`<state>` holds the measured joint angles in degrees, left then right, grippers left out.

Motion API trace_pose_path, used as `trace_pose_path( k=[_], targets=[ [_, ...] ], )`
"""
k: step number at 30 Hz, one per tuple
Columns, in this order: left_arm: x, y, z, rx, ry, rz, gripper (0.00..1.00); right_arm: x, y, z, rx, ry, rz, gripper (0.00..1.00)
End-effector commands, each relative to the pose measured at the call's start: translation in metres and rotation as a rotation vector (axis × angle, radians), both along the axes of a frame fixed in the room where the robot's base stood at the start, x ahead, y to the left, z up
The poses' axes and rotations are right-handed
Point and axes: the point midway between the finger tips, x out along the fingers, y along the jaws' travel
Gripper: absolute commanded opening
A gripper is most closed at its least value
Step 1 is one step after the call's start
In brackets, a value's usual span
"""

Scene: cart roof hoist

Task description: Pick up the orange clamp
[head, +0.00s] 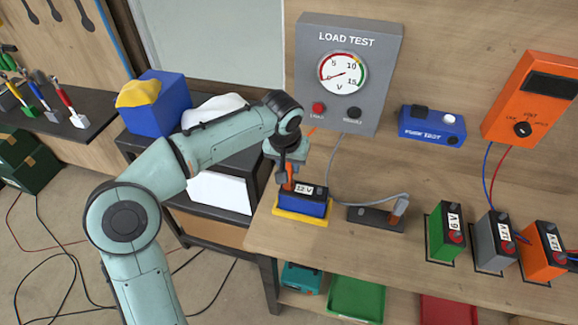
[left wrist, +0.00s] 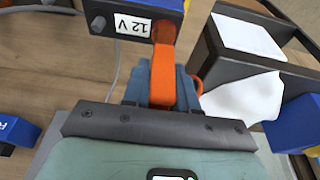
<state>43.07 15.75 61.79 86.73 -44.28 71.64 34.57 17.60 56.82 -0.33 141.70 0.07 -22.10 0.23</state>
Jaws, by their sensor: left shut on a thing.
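The orange clamp (head: 288,186) is upright at the left end of the blue 12 V battery (head: 302,207). My left gripper (head: 287,174) is shut on the clamp's upper part, just above the battery. In the left wrist view the orange clamp (left wrist: 162,80) sits between the blue-grey fingers of the left gripper (left wrist: 161,88). Its far end reaches the red terminal (left wrist: 163,32) of the battery (left wrist: 95,20); I cannot tell whether it grips the terminal. My right gripper is not in view.
The battery stands on a yellow tray (head: 292,218) at the bench's left edge. The load test box (head: 348,60) stands behind. Green (head: 444,232), grey and orange batteries stand at right.

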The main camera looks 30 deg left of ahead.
Motion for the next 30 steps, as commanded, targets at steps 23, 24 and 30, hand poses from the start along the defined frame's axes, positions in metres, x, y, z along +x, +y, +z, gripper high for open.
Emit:
trace_pose_path(
  k=[23, 24, 30],
  targets=[
    [0.003, -0.001, 0.157, 0.0, -0.011, -0.001, 0.0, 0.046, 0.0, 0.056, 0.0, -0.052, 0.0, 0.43],
    [0.003, -0.001, 0.166, 0.0, -0.011, -0.002, 0.0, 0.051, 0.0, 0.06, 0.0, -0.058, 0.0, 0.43],
    [0.002, -0.001, 0.193, 0.0, -0.006, -0.001, 0.0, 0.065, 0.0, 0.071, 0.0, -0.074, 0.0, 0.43]
  ],
)
